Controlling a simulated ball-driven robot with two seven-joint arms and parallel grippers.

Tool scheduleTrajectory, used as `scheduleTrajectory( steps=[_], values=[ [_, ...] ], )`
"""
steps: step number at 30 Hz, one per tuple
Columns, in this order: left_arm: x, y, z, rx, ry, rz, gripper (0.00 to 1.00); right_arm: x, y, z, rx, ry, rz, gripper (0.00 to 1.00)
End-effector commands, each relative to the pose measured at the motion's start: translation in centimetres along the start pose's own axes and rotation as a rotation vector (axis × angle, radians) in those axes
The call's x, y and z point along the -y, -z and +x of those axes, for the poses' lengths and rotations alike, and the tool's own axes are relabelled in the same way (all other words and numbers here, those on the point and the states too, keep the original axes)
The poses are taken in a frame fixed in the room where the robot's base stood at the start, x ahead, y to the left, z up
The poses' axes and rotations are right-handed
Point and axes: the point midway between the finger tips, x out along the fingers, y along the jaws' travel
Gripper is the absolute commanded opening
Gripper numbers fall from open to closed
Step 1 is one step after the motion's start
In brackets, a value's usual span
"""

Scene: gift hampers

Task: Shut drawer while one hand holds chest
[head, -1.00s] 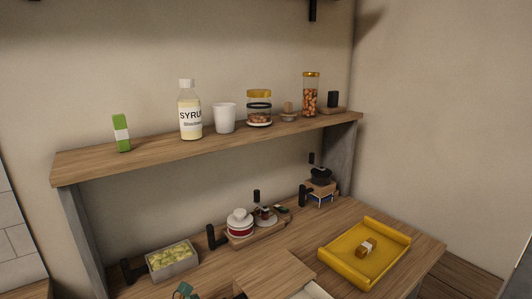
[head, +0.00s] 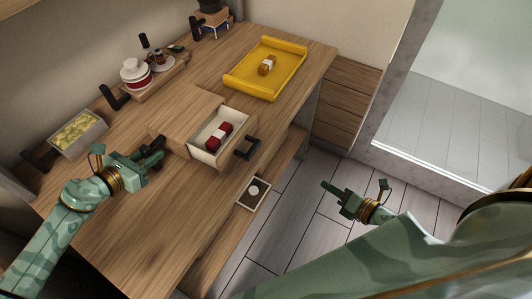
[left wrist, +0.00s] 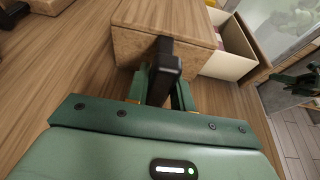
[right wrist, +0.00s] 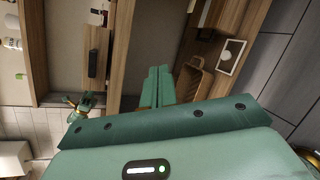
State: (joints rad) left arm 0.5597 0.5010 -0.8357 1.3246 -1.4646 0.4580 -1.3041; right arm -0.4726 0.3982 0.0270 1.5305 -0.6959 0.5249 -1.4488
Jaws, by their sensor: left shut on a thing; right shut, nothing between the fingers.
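The small wooden chest (head: 186,113) stands on the wooden table. Its drawer (head: 206,157) is pulled out to the right and holds a red item with a white band (head: 219,135). A black handle (head: 247,147) is on the drawer's front. My left gripper (head: 154,160) is shut on a black handle (left wrist: 165,70) at the chest's side; the chest (left wrist: 165,20) and the open drawer (left wrist: 232,60) show beyond it in the left wrist view. My right gripper (head: 328,186) is shut and empty, apart from the drawer, over the floor to its lower right.
A yellow tray (head: 233,85) with a small banded item (head: 267,65) lies behind the chest. A box of yellowish pieces (head: 78,135) and a red-and-white jar (head: 135,74) stand at the left.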

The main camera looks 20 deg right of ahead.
Motion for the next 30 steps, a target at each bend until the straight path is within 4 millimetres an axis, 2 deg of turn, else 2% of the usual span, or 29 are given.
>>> scheduleTrajectory(
  steps=[1, 3, 6, 7, 12, 17, 23, 30],
  values=[
    [0.0, 0.0, 0.0, 0.0, 0.0, 0.0, 0.0, -2.9, -0.8, 0.3, -0.006, -0.092, -0.178, 0.0],
    [0.0, 0.0, 0.0, 0.0, 0.0, 0.0, 0.0, -6.3, -1.3, 0.6, 0.002, -0.208, -0.419, 0.0],
    [0.0, 0.0, 0.0, 0.0, 0.0, 0.0, 0.0, -9.6, -1.2, 0.4, 0.033, -0.33, -0.691, 0.0],
    [0.0, 0.0, 0.0, 0.0, 0.0, 0.0, 0.0, -10.2, -1.1, 0.4, 0.042, -0.355, -0.754, 0.0],
    [0.0, 0.0, 0.0, 0.0, 0.0, 0.0, 0.0, -11.3, -0.5, 0.0, 0.084, -0.42, -0.973, 0.0],
    [0.0, 0.0, 0.0, 0.0, 0.0, 0.0, 0.0, -11.6, -0.5, 0.6, 0.1, -0.422, -1.034, 0.0],
    [0.0, 0.0, 0.0, 0.001, 0.001, 0.0, 0.0, -12.9, -0.1, 3.7, 0.103, -0.422, -1.035, 0.0],
    [0.0, 0.0, 0.0, 0.001, 0.001, 0.0, 0.0, -14.8, 0.4, 8.5, 0.102, -0.421, -1.033, 0.0]
  ],
)
